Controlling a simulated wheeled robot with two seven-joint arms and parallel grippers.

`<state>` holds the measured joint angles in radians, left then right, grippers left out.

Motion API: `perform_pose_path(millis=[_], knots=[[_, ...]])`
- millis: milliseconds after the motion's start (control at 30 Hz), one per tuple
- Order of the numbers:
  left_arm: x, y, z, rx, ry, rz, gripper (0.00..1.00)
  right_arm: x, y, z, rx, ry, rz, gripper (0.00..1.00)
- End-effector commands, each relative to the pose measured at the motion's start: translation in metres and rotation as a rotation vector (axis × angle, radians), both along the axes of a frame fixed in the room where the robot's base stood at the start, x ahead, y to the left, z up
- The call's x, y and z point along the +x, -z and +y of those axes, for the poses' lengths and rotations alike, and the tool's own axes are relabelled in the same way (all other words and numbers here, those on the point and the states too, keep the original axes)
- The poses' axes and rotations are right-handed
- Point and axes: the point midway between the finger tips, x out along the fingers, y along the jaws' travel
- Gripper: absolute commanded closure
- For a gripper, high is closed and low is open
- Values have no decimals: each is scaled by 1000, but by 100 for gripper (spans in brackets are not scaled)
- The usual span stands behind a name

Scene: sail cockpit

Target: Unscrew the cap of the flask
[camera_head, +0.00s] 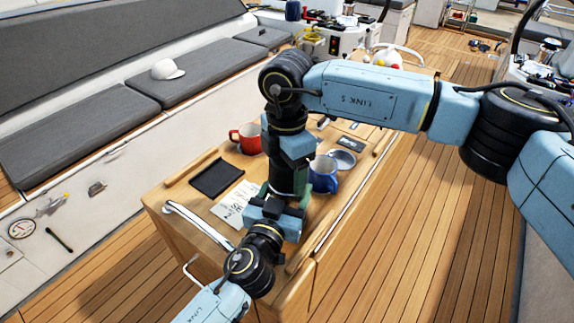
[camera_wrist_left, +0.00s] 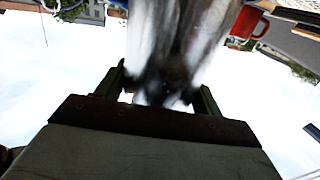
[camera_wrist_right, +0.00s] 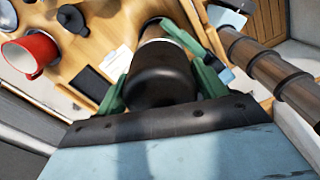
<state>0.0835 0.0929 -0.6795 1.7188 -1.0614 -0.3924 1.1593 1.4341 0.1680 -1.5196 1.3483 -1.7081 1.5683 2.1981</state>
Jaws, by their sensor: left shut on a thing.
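The flask (camera_head: 288,180) stands upright over the table near its front end, dark in the head view and partly hidden by my grippers. In the left wrist view the flask (camera_wrist_left: 170,50) is a blurred, shiny body. My left gripper (camera_head: 284,196) is shut on the flask body from the front, its green fingers on both sides. My right gripper (camera_head: 290,162) points down over the flask top. In the right wrist view its green fingers flank the dark cap (camera_wrist_right: 160,82); whether they touch it is unclear.
A red mug (camera_head: 250,139) stands behind the flask, and a blue mug (camera_head: 323,176) stands close to its right. A dark tablet (camera_head: 216,178) and a printed sheet (camera_head: 235,204) lie to the left on the wooden table (camera_head: 172,196). A shallow metal dish (camera_head: 343,160) is behind the blue mug.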

Motion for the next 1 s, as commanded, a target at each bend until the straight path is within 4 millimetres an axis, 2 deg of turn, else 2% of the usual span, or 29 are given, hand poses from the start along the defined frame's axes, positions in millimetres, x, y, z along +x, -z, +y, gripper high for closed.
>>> perform_pose_path(millis=[33,233,367,433,1000], knots=[[0,1,0,0,0,1,97,0,0,0,0,0,0,36],[0,0,0,0,0,1,97,0,0,0,0,0,0,61],[0,1,0,0,0,1,97,0,-1,0,1,-37,-1,61],[0,1,0,0,0,1,97,0,-1,0,0,-109,-1,61],[0,1,0,0,0,1,97,0,-2,0,0,-1160,-1,61]])
